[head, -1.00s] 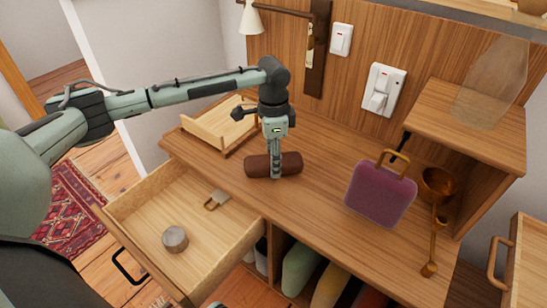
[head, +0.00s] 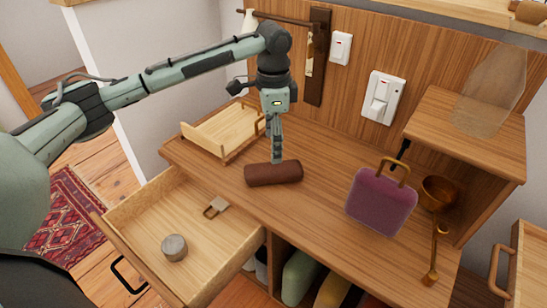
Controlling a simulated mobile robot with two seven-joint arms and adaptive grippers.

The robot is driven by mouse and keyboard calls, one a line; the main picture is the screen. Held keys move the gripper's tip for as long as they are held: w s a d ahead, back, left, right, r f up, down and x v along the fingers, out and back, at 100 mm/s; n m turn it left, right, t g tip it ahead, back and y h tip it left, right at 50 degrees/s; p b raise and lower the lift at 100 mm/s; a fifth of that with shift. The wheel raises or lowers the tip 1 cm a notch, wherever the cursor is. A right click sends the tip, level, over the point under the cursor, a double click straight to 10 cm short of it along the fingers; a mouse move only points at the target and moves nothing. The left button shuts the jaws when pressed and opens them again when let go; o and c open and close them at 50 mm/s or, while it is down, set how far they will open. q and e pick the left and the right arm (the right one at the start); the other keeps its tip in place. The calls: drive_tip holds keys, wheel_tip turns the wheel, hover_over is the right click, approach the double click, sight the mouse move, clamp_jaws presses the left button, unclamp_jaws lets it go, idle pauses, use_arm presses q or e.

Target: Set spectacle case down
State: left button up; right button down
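The spectacle case (head: 273,174), a dark brown rounded bar, lies flat on the wooden desk top (head: 320,210) near the drawer side. My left gripper (head: 277,160) points straight down just above and behind the case. Its fingertips end at the case's upper edge, with the case no longer between them. The fingers line up with the view, so the gap between them is hard to see, but the case has been let go. My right gripper is not in view.
A wooden tray (head: 222,130) stands behind left. A purple bag (head: 381,202), a copper bowl (head: 438,192) and a spoon-like tool (head: 435,255) are at the right. The open drawer (head: 190,215) holds a round tin (head: 174,247) and a small tag-like item (head: 215,207).

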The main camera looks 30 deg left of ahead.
use_arm(q)
drive_tip(key=shift+r, duration=1.9)
